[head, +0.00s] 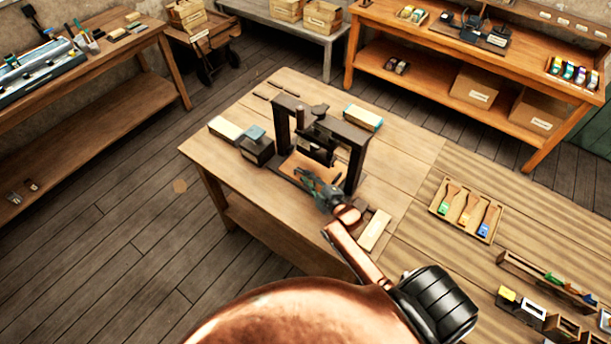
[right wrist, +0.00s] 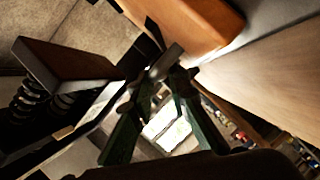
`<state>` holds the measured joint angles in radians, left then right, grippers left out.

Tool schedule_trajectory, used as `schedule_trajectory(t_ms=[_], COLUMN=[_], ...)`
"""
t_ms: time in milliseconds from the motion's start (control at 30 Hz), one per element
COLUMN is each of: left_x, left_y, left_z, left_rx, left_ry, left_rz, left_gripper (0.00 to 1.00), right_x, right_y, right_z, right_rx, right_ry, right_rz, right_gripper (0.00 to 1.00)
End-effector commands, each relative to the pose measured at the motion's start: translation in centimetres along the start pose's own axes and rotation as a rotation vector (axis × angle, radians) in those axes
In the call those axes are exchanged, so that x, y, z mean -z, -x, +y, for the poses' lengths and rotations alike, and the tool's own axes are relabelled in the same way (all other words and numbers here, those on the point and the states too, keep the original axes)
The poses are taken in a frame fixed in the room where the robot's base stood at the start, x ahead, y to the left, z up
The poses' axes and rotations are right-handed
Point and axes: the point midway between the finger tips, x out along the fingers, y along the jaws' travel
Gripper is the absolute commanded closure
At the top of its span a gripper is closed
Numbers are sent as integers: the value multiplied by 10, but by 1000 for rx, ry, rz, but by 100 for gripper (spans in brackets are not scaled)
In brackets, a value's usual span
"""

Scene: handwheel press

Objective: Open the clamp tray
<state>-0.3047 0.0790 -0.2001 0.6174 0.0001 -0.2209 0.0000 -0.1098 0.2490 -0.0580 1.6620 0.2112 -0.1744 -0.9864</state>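The press (head: 355,165) is a dark frame with two posts, standing on the wooden table. A flat orange-brown piece (head: 304,164) lies low between its posts; I cannot tell whether it is the clamp tray. My right gripper (head: 308,179) is at the front of the press, low between the posts, pointing into it. In the right wrist view, its green fingers (right wrist: 164,84) converge near a small grey bar (right wrist: 166,62). I cannot tell whether they touch or grip it. My left gripper is not in view.
A dark box (head: 256,150) and a pale block (head: 226,128) stand left of the press. A pale strip (head: 375,230) lies right of my gripper. A tray of brushes (head: 438,207) is further right, with bare tabletop between.

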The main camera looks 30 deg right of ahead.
Motion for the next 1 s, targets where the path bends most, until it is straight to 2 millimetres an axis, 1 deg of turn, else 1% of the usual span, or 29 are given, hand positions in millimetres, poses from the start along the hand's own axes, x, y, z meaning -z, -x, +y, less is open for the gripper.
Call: schedule_trajectory(t_ms=[33, 133, 433, 667, 1000], left_x=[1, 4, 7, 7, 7], left_y=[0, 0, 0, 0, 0], left_z=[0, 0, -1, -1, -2], left_rx=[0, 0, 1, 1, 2], left_ry=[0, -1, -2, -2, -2], left_rz=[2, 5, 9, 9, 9], left_gripper=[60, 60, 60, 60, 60], right_x=[0, 0, 0, 0, 0], right_y=[-5, -11, -13, -13, -13], right_z=[0, 0, 0, 0, 0], right_rx=[0, 0, 0, 0, 0], right_ry=[-1, -1, -1, -1, 0], right_rz=[0, 0, -1, -1, -1], right_gripper=[84, 84, 84, 100, 100])
